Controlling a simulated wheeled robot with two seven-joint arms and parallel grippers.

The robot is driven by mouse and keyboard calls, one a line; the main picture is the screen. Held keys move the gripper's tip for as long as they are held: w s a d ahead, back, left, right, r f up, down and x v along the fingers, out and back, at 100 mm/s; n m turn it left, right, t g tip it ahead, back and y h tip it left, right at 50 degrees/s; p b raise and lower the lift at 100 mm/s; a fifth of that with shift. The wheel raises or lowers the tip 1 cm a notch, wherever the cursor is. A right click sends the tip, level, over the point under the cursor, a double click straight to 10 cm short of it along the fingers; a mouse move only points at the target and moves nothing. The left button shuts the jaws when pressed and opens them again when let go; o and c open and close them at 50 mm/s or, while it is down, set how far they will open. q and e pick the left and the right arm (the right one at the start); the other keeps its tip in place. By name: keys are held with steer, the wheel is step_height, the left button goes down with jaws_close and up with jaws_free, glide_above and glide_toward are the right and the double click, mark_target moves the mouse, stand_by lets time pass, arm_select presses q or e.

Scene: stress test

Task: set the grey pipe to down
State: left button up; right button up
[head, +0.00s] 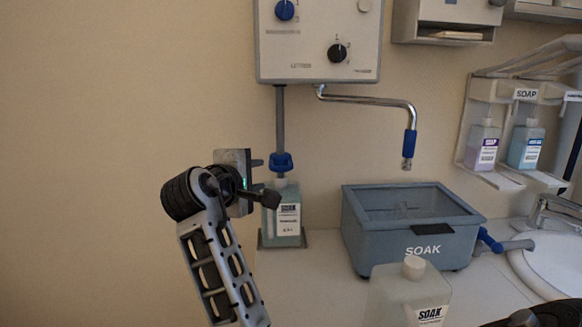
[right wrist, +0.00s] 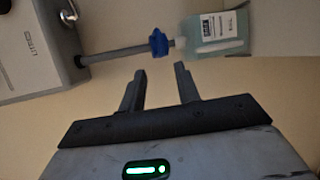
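A straight grey pipe (head: 280,115) hangs down from the white wall unit, with a blue piece (head: 281,162) at its lower end. The right wrist view shows this pipe (right wrist: 115,52) and blue piece (right wrist: 158,42) beyond my fingers. My left gripper is not in view.
A soak bottle (head: 288,220) stands below the hanging pipe. A chrome spout (head: 375,100) with a blue sleeve reaches over the tub. Another bottle (head: 405,295) stands in front, and a sink (head: 560,262) is at the right.

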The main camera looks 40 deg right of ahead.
mark_target(280, 169)
steer(key=p+x, duration=0.1)
steer(key=x, duration=1.1)
steer(key=shift+s+d+p, duration=0.1)
steer(key=shift+d+p, duration=0.05)
steer(key=shift+p, duration=0.15)
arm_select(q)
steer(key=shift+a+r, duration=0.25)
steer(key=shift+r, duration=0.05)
arm_select(e)
steer(key=shift+w+d+f, duration=0.2)
steer(key=shift+w+d, duration=0.1)
steer(key=shift+d, duration=0.35)
steer(key=shift+c, duration=0.2)
